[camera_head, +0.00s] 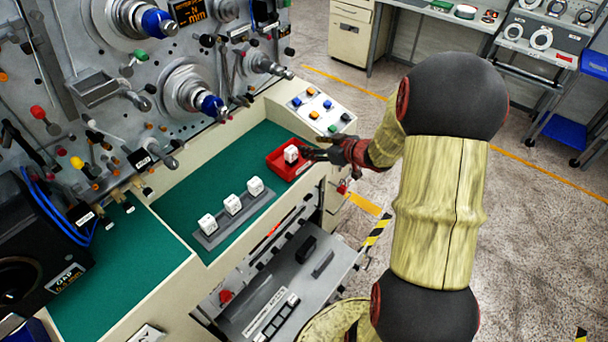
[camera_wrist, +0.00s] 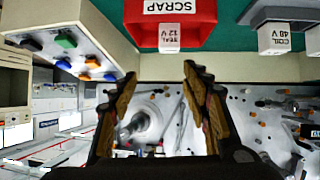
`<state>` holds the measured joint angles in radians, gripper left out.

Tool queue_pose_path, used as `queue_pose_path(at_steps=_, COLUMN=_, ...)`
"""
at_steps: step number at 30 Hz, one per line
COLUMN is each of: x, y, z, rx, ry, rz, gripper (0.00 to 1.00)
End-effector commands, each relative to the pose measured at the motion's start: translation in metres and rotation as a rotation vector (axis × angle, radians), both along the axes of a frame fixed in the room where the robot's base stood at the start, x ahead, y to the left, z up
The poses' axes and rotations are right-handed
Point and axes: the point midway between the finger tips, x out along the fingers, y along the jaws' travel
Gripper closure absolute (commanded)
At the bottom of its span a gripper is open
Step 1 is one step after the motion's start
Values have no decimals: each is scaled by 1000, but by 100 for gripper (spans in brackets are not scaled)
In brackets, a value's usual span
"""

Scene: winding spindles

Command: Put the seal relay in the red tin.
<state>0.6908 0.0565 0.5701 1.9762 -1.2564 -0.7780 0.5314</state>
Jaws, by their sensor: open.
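The seal relay (camera_head: 291,153) is a small white block standing inside the red tin (camera_head: 280,168), its top above the rim. In the wrist view its face (camera_wrist: 169,40) reads "SEAL 12 V", and the red tin (camera_wrist: 205,28) bears a "SCRAP" label. My gripper (camera_head: 309,151) is just right of the relay, at the tin's right side. In the wrist view my gripper (camera_wrist: 165,75) has its fingers spread, with the relay beyond the tips and nothing held between them.
A grey rack (camera_head: 240,219) with three white blocks stands on the green mat (camera_head: 180,200) left of the tin. A sloped button box (camera_head: 325,112) is behind the tin. The panel (camera_head: 120,90) has protruding knobs and spindles. Bare mat lies around the rack.

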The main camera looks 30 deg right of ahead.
Motion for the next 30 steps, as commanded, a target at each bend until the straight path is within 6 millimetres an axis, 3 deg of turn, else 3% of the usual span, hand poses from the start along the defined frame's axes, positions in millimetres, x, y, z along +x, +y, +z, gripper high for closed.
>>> queue_pose_path(at_steps=3, x=10, y=0, z=54, rx=-129, ry=2, rz=-98, gripper=53)
queue_pose_path(at_steps=5, x=7, y=2, z=83, rx=-188, ry=15, rz=-168, gripper=53)
queue_pose_path(at_steps=8, x=-13, y=14, z=128, rx=-250, ry=55, rz=-279, gripper=53)
queue_pose_path(at_steps=12, x=-66, y=49, z=171, rx=-256, ry=144, rz=-390, gripper=53)
queue_pose_path(at_steps=16, x=-134, y=100, z=186, rx=-196, ry=263, rz=-418, gripper=53)
queue_pose_path(at_steps=21, x=-222, y=173, z=183, rx=-87, ry=427, rz=-345, gripper=53)
queue_pose_path(at_steps=24, x=-260, y=204, z=178, rx=-40, ry=499, rz=-286, gripper=53)
queue_pose_path(at_steps=27, x=-282, y=221, z=176, rx=-14, ry=540, rz=-245, gripper=53)
queue_pose_path(at_steps=30, x=-290, y=227, z=174, rx=-7, ry=559, rz=-230, gripper=53)
